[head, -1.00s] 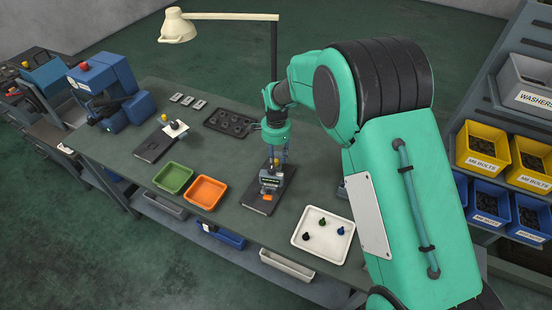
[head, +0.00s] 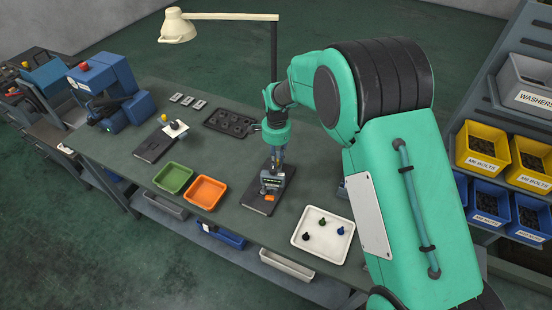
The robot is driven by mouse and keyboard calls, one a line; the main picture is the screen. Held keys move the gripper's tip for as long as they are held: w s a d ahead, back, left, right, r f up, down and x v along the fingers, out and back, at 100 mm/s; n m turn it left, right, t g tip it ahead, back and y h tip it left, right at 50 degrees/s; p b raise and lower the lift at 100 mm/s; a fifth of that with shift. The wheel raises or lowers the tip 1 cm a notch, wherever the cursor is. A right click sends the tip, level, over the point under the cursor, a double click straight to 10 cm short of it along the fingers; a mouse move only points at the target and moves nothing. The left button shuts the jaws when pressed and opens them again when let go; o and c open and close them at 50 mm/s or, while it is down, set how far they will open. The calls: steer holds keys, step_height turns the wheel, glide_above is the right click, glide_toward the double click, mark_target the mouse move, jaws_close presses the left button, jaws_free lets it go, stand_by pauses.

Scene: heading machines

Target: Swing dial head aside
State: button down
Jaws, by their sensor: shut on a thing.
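A small gauge stand with a grey dial head (head: 271,184) and an orange part (head: 270,197) stands on a dark flat base (head: 258,205) near the middle of the bench. My gripper (head: 275,168) points down right at the dial head from above and is shut on it. The fingers and the upper part of the head overlap in this view, so the exact grip is hidden.
A green bin (head: 173,177), an orange bin (head: 206,191) and a white tray (head: 322,235) with small knobs flank the stand. A second stand's dark base (head: 155,146), a dark tray (head: 230,123) and a lamp (head: 178,27) are farther back. Bench (head: 228,160) is bare between them.

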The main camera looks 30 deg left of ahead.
steer(key=shift+w+d+n, duration=0.15)
steer(key=shift+d+n, duration=0.2)
steer(key=shift+n, duration=0.35)
steer(key=shift+w+d+n, duration=0.15)
steer(key=shift+d+n, duration=0.15)
steer(key=shift+n, duration=0.4)
steer(key=w+n, duration=0.1)
steer(key=n, duration=0.2)
steer(key=w+d+n, duration=0.1)
steer(key=n, duration=0.2)
steer(key=w+d+n, duration=0.1)
steer(key=n, duration=0.1)
steer(key=shift+w+d+n, duration=0.2)
steer(key=shift+n, duration=0.2)
steer(key=c, duration=1.7)
jaws_free()
steer(key=shift+o, duration=0.2)
steer(key=shift+r, duration=0.1)
step_height(320, 180, up, 12)
